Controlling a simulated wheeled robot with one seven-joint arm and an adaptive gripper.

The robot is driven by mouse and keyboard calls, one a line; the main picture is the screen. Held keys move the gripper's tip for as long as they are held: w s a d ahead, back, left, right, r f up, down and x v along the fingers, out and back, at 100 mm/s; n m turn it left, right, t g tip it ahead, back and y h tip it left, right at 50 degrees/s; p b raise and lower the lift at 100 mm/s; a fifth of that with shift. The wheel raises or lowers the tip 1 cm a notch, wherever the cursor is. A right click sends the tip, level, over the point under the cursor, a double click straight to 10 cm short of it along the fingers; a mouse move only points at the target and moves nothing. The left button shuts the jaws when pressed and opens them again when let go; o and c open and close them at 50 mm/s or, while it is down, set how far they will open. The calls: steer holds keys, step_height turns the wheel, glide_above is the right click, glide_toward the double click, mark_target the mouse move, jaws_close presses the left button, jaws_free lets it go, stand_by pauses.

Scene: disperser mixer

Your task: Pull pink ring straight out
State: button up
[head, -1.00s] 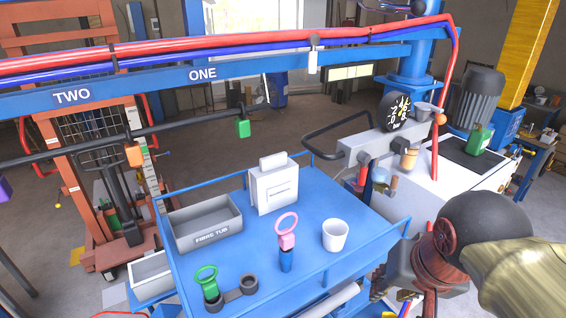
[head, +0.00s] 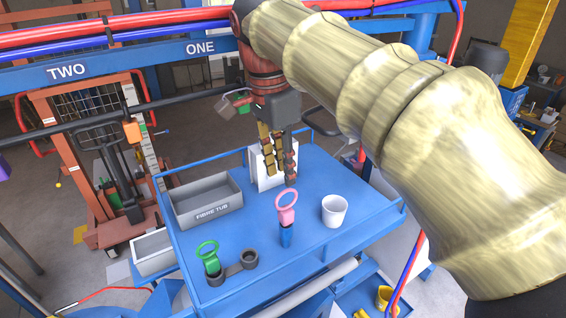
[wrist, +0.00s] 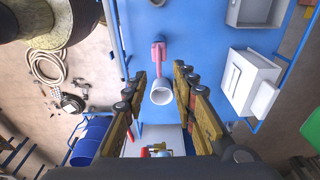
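In the wrist view the pink piece (wrist: 158,52) shows beyond the white cup (wrist: 161,90), ahead of the fingertips. My gripper (wrist: 157,82) is open there, its fingers wide apart with nothing held between them.
A grey fibre tub (head: 208,202) stands at the table's left. A white box (head: 262,168) stands at the back, partly hidden by my gripper. A white cup (head: 334,211) stands right of the ring.

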mark_target(286, 190)
steer(key=shift+w+d+f, duration=0.1)
steer(key=shift+d+f, duration=0.1)
steer(key=shift+f, duration=1.5)
steer(key=shift+w+d+f, duration=0.1)
steer(key=shift+d+f, duration=0.1)
steer(key=shift+f, duration=1.45)
steer(key=shift+c, duration=0.4)
jaws_close()
steer(key=shift+r, duration=0.2)
steer(key=shift+r+p, duration=2.6)
steer(key=shift+r, duration=0.25)
steer(key=shift+r+p, duration=1.7)
steer(key=shift+r, duration=0.3)
